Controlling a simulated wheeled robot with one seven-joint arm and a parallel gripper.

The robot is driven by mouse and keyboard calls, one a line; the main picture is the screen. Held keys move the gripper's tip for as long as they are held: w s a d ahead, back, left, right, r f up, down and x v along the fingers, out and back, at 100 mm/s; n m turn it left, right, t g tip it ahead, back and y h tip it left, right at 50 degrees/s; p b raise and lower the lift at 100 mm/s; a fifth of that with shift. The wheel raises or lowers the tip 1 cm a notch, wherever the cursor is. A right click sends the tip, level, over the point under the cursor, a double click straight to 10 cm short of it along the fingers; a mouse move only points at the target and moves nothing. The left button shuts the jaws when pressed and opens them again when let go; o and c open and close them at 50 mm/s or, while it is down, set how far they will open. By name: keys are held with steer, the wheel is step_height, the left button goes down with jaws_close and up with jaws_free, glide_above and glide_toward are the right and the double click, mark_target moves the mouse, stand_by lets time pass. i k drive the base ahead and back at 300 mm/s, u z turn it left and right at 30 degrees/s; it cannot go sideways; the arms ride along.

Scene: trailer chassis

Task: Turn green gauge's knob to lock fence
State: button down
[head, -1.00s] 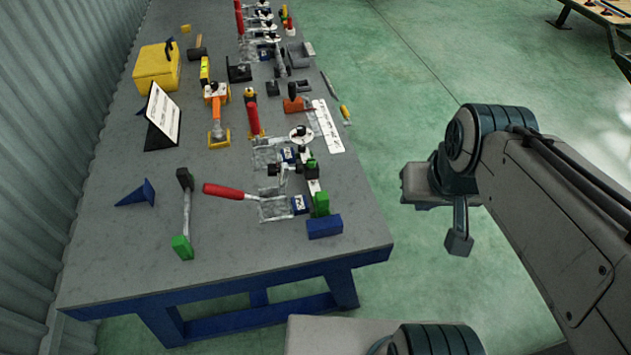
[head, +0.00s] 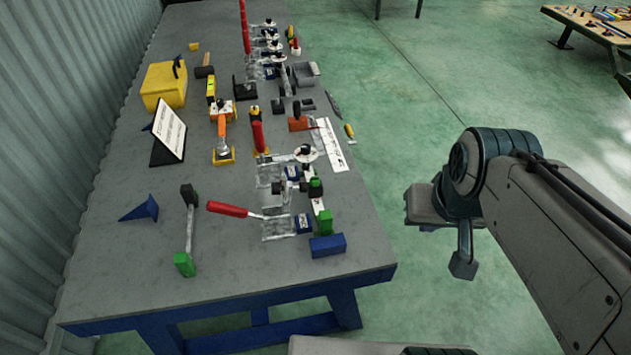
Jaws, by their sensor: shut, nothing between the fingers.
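What looks like the green gauge (head: 318,203) lies near the right edge of the table's near end. It shows a pale beam, a green knob (head: 315,187) near its top and a green block (head: 325,222) at its near end. Dark parts crowd beside the knob, so the fence and its lock cannot be made out clearly. My gripper (head: 463,265) hangs off the table's right side over the floor, shut and empty. It is well apart from the gauge and touches nothing.
A blue block (head: 328,245) lies just in front of the gauge. A red-handled tool (head: 228,209) and clear plates lie to its left. A green-ended tool (head: 186,262) lies farther left on the grey table (head: 130,285). The floor between table and arm is clear.

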mark_target(314, 180)
steer(key=z, duration=0.05)
steer(key=k, duration=0.5)
steer(key=u, duration=1.7)
steer(key=i, duration=0.95)
steer(key=z, duration=1.7)
